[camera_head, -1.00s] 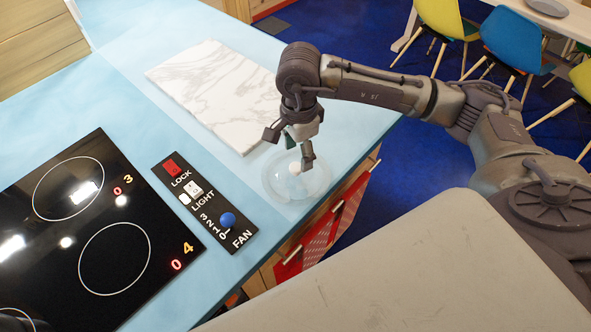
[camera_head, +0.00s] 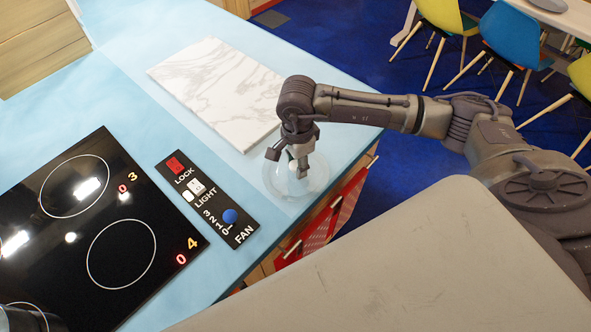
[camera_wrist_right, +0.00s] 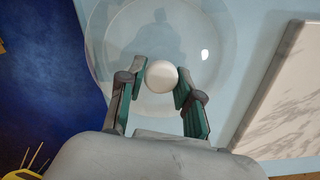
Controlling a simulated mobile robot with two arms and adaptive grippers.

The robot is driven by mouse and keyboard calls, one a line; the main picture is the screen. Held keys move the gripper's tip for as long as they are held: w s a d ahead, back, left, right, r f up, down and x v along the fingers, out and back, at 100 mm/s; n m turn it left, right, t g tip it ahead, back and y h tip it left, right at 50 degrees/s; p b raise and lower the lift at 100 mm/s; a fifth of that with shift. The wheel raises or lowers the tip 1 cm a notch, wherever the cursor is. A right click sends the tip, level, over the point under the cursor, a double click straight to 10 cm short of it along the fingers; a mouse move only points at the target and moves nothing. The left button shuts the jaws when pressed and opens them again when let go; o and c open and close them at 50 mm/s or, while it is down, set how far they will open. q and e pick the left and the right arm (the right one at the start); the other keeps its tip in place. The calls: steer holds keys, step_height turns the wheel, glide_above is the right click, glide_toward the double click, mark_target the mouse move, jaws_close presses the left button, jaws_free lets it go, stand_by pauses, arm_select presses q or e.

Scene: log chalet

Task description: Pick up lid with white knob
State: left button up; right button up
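The clear, round lid (camera_head: 308,186) lies on the light blue counter near its right edge, close to the marble board. Its round white knob (camera_head: 293,165) shows between my fingers. In the right wrist view the lid (camera_wrist_right: 110,45) fills the upper middle and the knob (camera_wrist_right: 162,76) sits between the fingertips. My right gripper (camera_head: 287,160) is over the lid, pointing down, with its fingers apart on either side of the knob. It also shows in the wrist view (camera_wrist_right: 160,82); I cannot tell whether a fingertip touches the knob. My left gripper is not in view.
A white marble board (camera_head: 220,92) lies behind the lid. A black control panel (camera_head: 207,201) with a blue knob and a black cooktop (camera_head: 100,230) are to the left. A red cloth (camera_head: 320,228) hangs at the counter's side. Chairs (camera_head: 515,40) stand far right.

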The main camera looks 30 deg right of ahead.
jaws_close()
steer(key=shift+r, duration=0.1)
